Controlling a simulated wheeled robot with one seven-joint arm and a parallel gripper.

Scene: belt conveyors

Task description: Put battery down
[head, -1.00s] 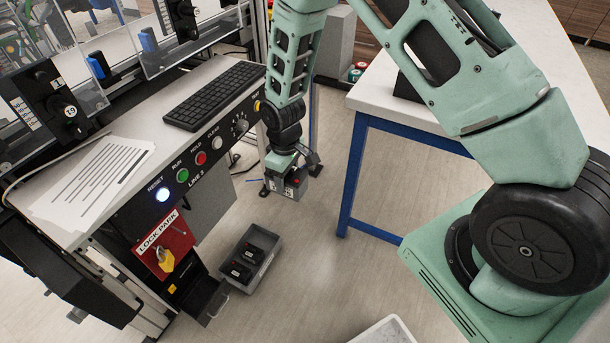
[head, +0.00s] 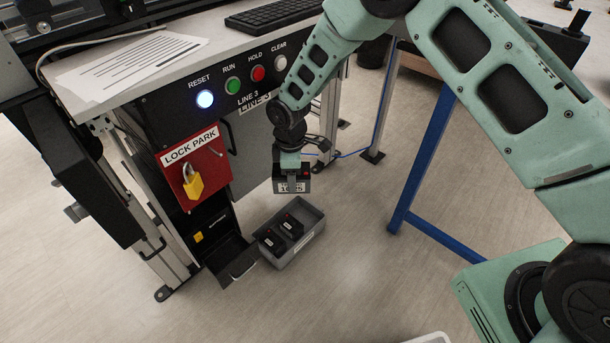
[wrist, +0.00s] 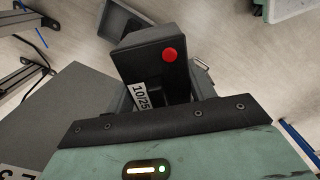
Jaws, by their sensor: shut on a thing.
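My gripper (head: 291,170) points down and is shut on a dark battery (head: 291,186) with a white label. The wrist view shows this battery (wrist: 143,57) as black, with a red round button and a "10/25" label; it hides much of what lies below. The gripper's fingertips are hard to make out. In the head view the held battery hangs in the air above the back part of a grey bin (head: 310,247) on the floor, apart from it. Two black batteries (head: 271,241) (head: 291,227) with red dots lie in that bin.
An open black drawer (head: 232,262) sticks out left of the bin, under the red lock park panel (head: 195,172) with a yellow padlock. The console with buttons (head: 240,85) stands behind. A blue table leg (head: 425,150) is at right.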

